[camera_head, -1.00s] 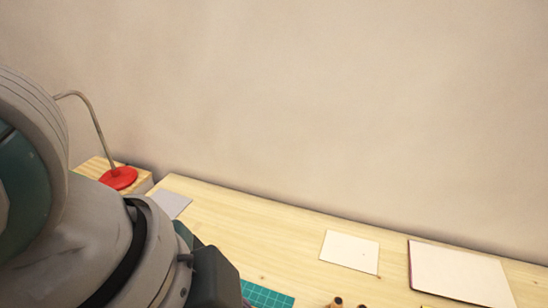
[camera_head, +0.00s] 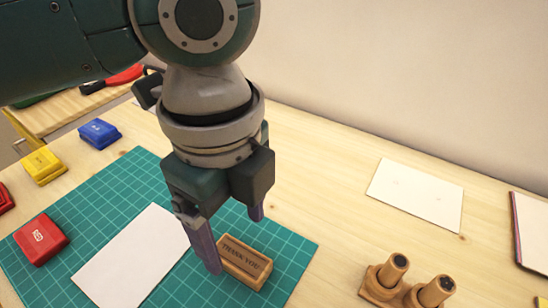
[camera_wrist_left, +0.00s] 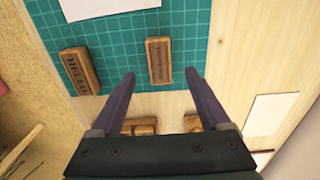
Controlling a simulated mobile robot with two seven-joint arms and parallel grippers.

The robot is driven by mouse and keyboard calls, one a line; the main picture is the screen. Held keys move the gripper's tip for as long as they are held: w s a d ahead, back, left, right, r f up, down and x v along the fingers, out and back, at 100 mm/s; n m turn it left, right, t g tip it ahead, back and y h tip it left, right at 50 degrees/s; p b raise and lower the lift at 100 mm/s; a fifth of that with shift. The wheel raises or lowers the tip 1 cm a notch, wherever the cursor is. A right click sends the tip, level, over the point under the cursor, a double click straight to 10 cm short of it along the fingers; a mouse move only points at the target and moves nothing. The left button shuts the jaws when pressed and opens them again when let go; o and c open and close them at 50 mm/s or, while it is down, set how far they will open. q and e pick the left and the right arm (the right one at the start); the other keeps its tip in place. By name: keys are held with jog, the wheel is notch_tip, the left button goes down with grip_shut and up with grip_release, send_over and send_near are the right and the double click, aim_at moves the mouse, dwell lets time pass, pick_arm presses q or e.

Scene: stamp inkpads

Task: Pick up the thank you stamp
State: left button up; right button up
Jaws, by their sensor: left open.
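The thank you stamp (camera_head: 246,261) is a wooden block with dark "THANK YOU" lettering, lying on the green cutting mat (camera_head: 112,196) near its right edge. My left gripper (camera_head: 234,243) is open and empty, pointing down, its purple fingers above and around the stamp's far left side in the head view. One finger covers part of the stamp's left end. In the left wrist view, a lettered wooden block (camera_wrist_left: 159,60), apparently this stamp, shows between the open fingertips (camera_wrist_left: 160,75). I cannot tell whether the fingers touch it. My right gripper is not in view.
A "HELLO" stamp (camera_wrist_left: 79,71) lies beside it on the mat. Two round-handled stamps (camera_head: 385,277) (camera_head: 432,292) stand right of the mat. White paper (camera_head: 133,255), red (camera_head: 41,240), yellow (camera_head: 44,166) and blue (camera_head: 99,133) inkpads are at left. A card (camera_head: 415,194) lies at right.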

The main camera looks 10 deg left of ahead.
aim_at(240, 256)
pick_arm(q)
notch_tip(240, 256, down, 6)
jog(key=shift+b, duration=0.9)
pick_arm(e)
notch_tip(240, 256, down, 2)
pick_arm(q)
jog(key=shift+c, duration=0.3)
grip_shut()
